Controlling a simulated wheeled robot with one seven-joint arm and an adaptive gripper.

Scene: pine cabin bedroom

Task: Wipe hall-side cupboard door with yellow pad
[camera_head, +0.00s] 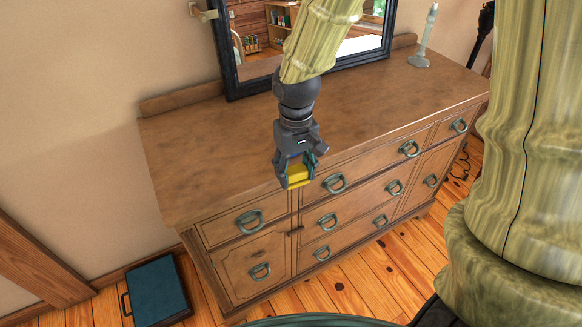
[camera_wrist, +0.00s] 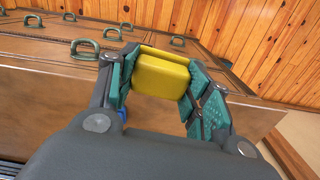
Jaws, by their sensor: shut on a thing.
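My gripper (camera_head: 295,168) is shut on the yellow pad (camera_head: 298,178), pointing down at the front edge of the wooden dresser (camera_head: 190,150). In the wrist view the yellow block (camera_wrist: 162,76) sits between the two teal finger pads. The dresser has a cupboard door (camera_head: 240,262) at its lower left and another (camera_head: 432,182) at its lower right, each with a green ring handle. I cannot tell which is the hall-side one. The pad appears apart from both doors, above and to the right of the lower left one.
A dark framed mirror (camera_head: 228,55) and a pale candlestick (camera_head: 424,42) stand on the dresser top. Several drawers with protruding ring handles (camera_head: 334,184) fill the front. A dark blue case (camera_head: 157,290) lies on the floor at the left. Plank floor (camera_head: 345,285) is clear before the dresser.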

